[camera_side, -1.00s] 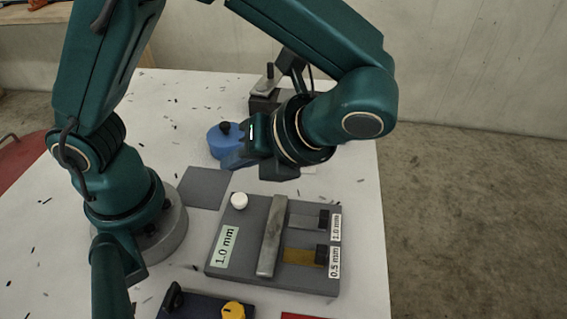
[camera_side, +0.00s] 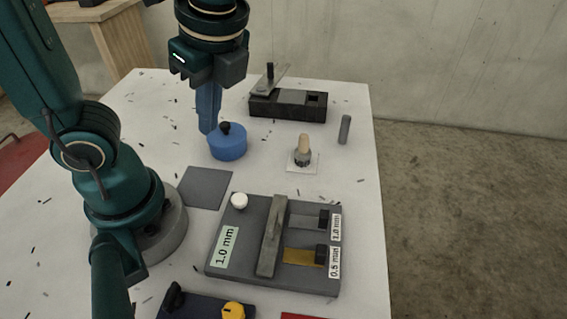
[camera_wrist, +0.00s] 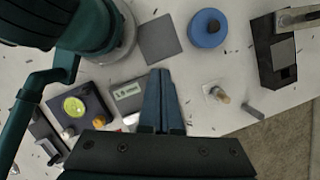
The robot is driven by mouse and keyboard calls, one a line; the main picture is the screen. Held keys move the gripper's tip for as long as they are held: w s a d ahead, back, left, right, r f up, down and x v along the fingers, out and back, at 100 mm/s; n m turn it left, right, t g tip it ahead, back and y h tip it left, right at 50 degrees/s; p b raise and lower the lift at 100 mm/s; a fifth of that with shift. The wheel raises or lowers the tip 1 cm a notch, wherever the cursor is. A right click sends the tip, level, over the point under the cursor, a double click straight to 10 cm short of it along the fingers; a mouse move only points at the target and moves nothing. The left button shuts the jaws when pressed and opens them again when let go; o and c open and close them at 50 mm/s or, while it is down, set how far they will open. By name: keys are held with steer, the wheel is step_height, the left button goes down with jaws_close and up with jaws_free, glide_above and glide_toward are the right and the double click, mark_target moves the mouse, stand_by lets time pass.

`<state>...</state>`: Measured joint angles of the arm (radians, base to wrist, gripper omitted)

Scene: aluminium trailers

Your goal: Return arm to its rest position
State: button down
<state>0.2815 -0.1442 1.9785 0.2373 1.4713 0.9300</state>
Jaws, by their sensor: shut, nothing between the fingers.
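My gripper (camera_side: 208,122) points down in the side view, above the far left part of the white table. Its blue fingers are together with nothing between them. In the side view their tips appear beside the blue round container with a black knob (camera_side: 228,143); I cannot tell the exact gap from that view. In the wrist view the closed fingers (camera_wrist: 160,128) reach up from the bottom, and the blue container (camera_wrist: 208,28) is apart from them at the upper right.
A grey fixture labelled 1.0 mm (camera_side: 240,268) holds a metal bar (camera_side: 272,235). Behind stand a black block with a clamp plate (camera_side: 288,106), a wooden-handled tool on a white square (camera_side: 303,150) and a grey cylinder (camera_side: 345,129). A flat grey square (camera_side: 206,187) lies mid-table. Dark slivers are scattered about.

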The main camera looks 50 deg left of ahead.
steer(key=n+t+h, duration=0.1)
steer(key=n+t, duration=0.1)
steer(key=n, duration=0.2)
steer(key=w+n+t+h, duration=0.1)
steer(key=n+t, duration=0.1)
steer(key=n, duration=0.3)
steer(key=d+n+t+h, duration=0.1)
steer(key=n+t, duration=0.1)
steer(key=n, duration=0.3)
steer(key=shift+w+f+t, duration=0.15)
steer(key=shift+f+t, duration=0.05)
steer(key=shift+t, duration=0.1)
